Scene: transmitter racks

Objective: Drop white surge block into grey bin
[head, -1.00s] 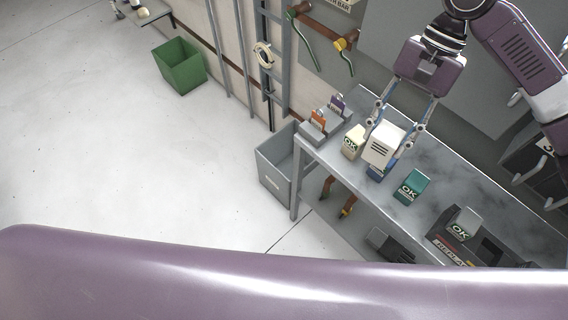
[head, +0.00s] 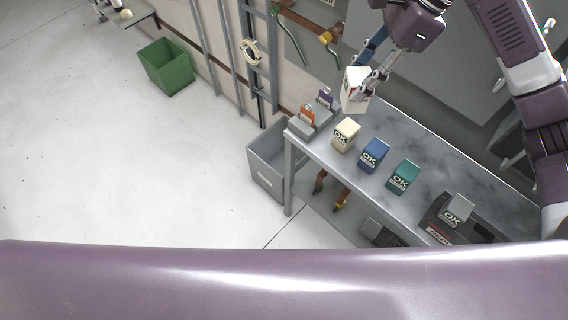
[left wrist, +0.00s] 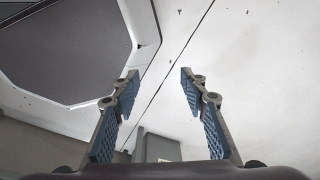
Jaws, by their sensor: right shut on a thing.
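The white surge block (head: 355,90) is in my right gripper (head: 368,84), held up in the air above the far left part of the bench in the head view. The gripper is shut on it and tilted. The grey bin (head: 267,162) stands on the floor against the left end of the bench; its inside is partly visible. In the left wrist view my left gripper (left wrist: 157,85) has its two fingers apart with nothing between them. It does not show as a gripper in the head view.
The bench (head: 335,166) carries a cream block (head: 346,134), a blue block (head: 374,155), a green block (head: 404,177) and a grey block (head: 456,210). Tagged pieces (head: 308,119) stand at its left end. A green bin (head: 166,67) stands farther left. The floor between is clear.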

